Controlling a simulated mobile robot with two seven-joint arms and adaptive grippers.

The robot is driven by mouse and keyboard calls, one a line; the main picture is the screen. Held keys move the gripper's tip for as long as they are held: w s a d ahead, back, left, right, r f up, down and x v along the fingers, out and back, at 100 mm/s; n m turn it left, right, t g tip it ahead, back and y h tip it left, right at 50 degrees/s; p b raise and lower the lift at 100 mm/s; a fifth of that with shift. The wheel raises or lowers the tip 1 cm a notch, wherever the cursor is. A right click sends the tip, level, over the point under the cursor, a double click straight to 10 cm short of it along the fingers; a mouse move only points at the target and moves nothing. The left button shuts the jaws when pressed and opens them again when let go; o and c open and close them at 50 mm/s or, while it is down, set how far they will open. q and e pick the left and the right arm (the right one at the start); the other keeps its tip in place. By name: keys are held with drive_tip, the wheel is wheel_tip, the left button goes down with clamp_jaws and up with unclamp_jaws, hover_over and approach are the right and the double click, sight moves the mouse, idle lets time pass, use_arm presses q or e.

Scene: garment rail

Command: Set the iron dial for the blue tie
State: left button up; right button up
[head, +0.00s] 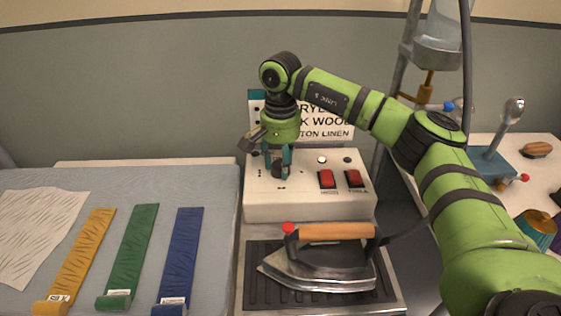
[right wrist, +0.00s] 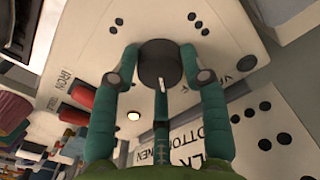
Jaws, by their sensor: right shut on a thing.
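The iron dial (right wrist: 158,64) is a dark round knob with a pale pointer mark, on the white control box (head: 310,205). In the head view it is mostly hidden. My right gripper (head: 278,170) reaches down onto the dial, and its teal fingers are shut around it, as the right wrist view (right wrist: 161,60) shows. Groups of black dots mark the panel around the dial. The blue tie (head: 181,252) lies creased on the padded board at the left. The iron (head: 325,268), with a wooden handle, rests on a dark ribbed mat below the box. My left gripper is not in view.
Yellow (head: 82,253) and green (head: 132,248) ties and a white cloth (head: 38,232) lie on the grey board. Two red switches (head: 327,179) and a small lit lamp (head: 321,160) sit right of the dial. A fabric sign (head: 325,132), partly hidden by my arm, stands behind.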

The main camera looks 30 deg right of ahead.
drive_tip(key=m, duration=0.5)
drive_tip(key=shift+f+m, duration=0.1)
drive_tip(key=shift+m, duration=2.5)
drive_tip(key=o, duration=1.2)
drive_tip(key=shift+c, duration=0.2)
